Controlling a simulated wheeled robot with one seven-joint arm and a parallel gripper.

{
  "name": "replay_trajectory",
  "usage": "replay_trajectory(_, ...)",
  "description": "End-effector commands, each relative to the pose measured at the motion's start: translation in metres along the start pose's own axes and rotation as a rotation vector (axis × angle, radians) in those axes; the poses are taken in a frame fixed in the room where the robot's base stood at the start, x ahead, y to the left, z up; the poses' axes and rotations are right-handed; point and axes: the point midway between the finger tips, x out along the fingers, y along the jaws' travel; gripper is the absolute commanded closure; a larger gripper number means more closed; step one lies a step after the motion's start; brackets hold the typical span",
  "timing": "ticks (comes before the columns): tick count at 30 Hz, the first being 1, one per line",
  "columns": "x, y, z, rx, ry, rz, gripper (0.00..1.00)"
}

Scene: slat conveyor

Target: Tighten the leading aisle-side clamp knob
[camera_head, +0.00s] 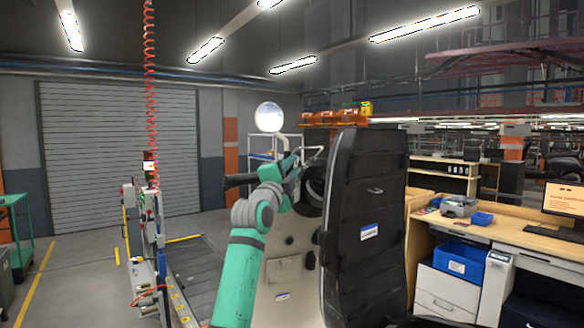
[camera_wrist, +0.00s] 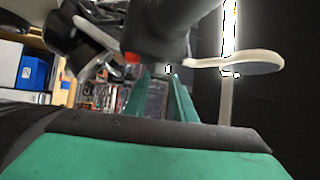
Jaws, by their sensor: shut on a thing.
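My teal arm reaches up in the head view, and my gripper (camera_head: 295,163) is beside the upper part of a beige and black upright assembly (camera_head: 286,262). In the wrist view, the two green fingers of my gripper (camera_wrist: 160,85) point up to a dark rounded part, which I take for the clamp knob (camera_wrist: 158,48). The fingers are shut on it, though the contact itself is partly hidden. A small red spot (camera_wrist: 131,57) shows beside it. The knob cannot be made out in the head view, and its turn or tightness cannot be told.
A tall black panel (camera_head: 365,225) stands close on the right of my arm. A pale flat lever-like part (camera_wrist: 235,65) lies right of the fingers. A wooden bench (camera_head: 520,238) with a blue bin (camera_head: 460,260) is at right. Floor at left is partly clear.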

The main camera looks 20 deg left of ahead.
Motion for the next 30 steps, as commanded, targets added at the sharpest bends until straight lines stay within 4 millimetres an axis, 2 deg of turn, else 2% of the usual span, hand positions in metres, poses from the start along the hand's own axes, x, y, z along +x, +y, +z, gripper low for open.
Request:
replay_trajectory(2,0.0001,0.0061,0.0002,-0.038,0.000,-0.052,0.99)
replay_trajectory(15,0.0019,0.0118,-0.0011,-0.205,0.000,-0.324,0.99)
replay_trajectory(30,0.0027,0.0137,-0.0008,-0.264,-0.001,-0.419,0.99)
